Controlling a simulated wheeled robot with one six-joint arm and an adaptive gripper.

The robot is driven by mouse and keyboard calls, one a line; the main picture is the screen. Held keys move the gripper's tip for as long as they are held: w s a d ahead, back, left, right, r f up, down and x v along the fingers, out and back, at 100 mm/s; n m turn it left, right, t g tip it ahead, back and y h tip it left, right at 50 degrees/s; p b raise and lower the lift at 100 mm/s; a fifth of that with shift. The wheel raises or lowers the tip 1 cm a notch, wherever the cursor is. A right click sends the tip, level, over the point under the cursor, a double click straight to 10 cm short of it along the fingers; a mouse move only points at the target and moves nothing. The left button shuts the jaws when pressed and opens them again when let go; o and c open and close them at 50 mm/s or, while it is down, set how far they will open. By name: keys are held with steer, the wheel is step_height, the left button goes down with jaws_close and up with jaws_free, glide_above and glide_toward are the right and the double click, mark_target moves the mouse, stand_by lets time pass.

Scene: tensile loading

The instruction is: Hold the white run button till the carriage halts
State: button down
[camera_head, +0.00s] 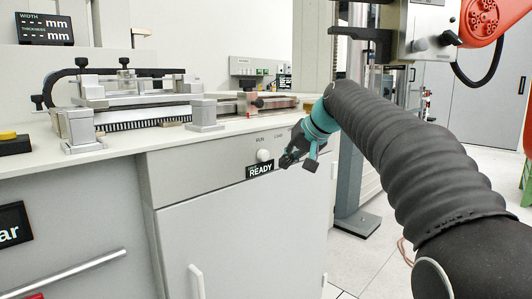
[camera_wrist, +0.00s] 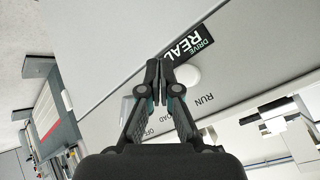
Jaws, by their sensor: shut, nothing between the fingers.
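In the wrist view the button (camera_wrist: 187,75) lies just right of my fingertips, near the RUN lettering. My gripper (camera_head: 285,160) is shut and empty in front of the panel, right of the button in the head view. The wrist view shows its closed fingertips (camera_wrist: 158,68) beside the button's edge; I cannot tell whether they touch it. A bench device with a toothed rail (camera_head: 145,122) and a clear-topped carriage-like part (camera_head: 122,85) sits on the worktop.
The worktop edge (camera_head: 180,138) runs just above the panel. A WIDTH and THICKNESS display (camera_head: 44,29) stands at the back left. A testing machine's column (camera_head: 352,190) rises right of the cabinet. A cabinet door handle (camera_head: 197,281) sticks out below. Open floor shows at right.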

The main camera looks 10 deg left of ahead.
mark_target(264, 156)
steer(key=shift+w+a+p, duration=0.95)
steer(key=shift+w+a, duration=0.15)
steer(key=shift+a, duration=0.3)
stand_by(0.5)
steer(key=shift+w+a+p, duration=0.25)
steer(key=shift+a+p, duration=0.1)
steer(key=shift+p, duration=0.1)
